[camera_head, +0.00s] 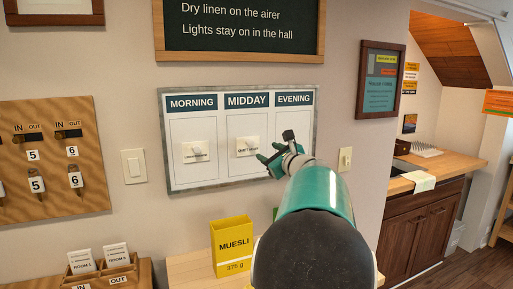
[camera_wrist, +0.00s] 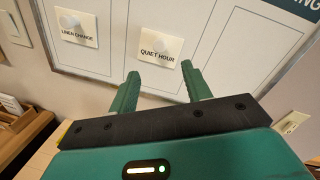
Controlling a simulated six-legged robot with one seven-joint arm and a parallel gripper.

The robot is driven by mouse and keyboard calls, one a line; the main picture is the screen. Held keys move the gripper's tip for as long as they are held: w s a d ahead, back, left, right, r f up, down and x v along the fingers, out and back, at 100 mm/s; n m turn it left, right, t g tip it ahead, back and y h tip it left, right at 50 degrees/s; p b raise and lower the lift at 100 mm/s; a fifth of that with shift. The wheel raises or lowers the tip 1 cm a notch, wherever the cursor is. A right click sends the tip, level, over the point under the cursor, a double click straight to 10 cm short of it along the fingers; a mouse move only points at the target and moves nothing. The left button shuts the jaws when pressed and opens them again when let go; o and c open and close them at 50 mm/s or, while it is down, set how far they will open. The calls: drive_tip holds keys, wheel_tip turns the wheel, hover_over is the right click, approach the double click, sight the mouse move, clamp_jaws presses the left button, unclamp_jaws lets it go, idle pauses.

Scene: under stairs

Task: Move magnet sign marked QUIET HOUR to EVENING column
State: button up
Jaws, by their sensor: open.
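The white QUIET HOUR magnet sign (camera_head: 248,147) is on the board in the MIDDAY column (camera_head: 245,117); its text is readable in the wrist view (camera_wrist: 157,54), with a pale knob on its face. The EVENING column (camera_head: 296,118) shows bare white below its dark header, partly covered by my gripper. My gripper (camera_head: 268,158) is in front of the board, just right of the sign in the head view. In the wrist view its green fingers (camera_wrist: 159,73) are open and empty, apart from the sign, which appears just beyond the tips.
A LINEN CHANGE sign (camera_head: 195,153) is in the MORNING column. Below the board, a yellow MUESLI box (camera_head: 232,246) stands on a wooden surface. A key board (camera_head: 50,155) hangs left and a chalkboard (camera_head: 238,28) above. A light switch (camera_head: 345,159) is right of the board.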

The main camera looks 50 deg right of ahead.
sight(252, 144)
drive_tip(key=x, duration=1.1)
drive_tip(key=shift+w, duration=0.1)
clamp_jaws()
